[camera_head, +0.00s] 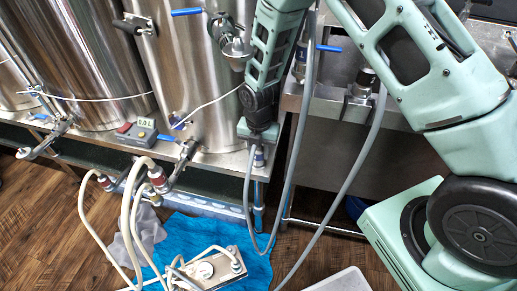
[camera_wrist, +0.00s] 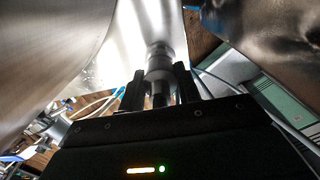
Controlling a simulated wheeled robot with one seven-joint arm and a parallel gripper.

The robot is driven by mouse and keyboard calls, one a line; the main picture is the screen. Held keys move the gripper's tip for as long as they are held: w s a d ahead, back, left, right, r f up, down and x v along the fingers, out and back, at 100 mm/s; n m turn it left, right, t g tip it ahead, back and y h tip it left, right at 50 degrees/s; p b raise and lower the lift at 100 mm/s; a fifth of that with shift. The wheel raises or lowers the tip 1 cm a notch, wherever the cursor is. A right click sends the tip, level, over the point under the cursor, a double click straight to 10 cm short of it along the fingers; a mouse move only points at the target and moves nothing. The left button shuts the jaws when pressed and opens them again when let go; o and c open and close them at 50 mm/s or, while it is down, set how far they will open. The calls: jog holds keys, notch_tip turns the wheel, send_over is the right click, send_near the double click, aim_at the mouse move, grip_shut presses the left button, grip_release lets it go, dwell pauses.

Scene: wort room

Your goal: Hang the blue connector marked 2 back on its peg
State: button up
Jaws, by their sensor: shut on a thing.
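My gripper (camera_head: 259,140) points down at the front edge of the steel bench, below the valve of the nearest tank. It is shut on a small cylindrical connector (camera_head: 260,157) with a bluish tint, and a grey hose hangs close by. In the wrist view the two black fingers (camera_wrist: 160,92) stand on either side of a grey metallic cylinder (camera_wrist: 159,62). I cannot read a number on it. Which peg belongs to it cannot be told.
Steel tanks (camera_head: 92,60) with blue-handled valves stand behind. Hoses with red-banded fittings (camera_head: 157,178) hang at the bench's left. A blue cloth (camera_head: 205,238) and a pump unit (camera_head: 212,268) lie on the wooden floor.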

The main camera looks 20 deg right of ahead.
jog(key=shift+f, duration=0.15)
jog(key=o, duration=1.3)
jog(key=shift+c, duration=0.2)
notch_tip(320, 180, up, 18)
jog(key=p, duration=0.2)
jog(key=shift+f, duration=0.2)
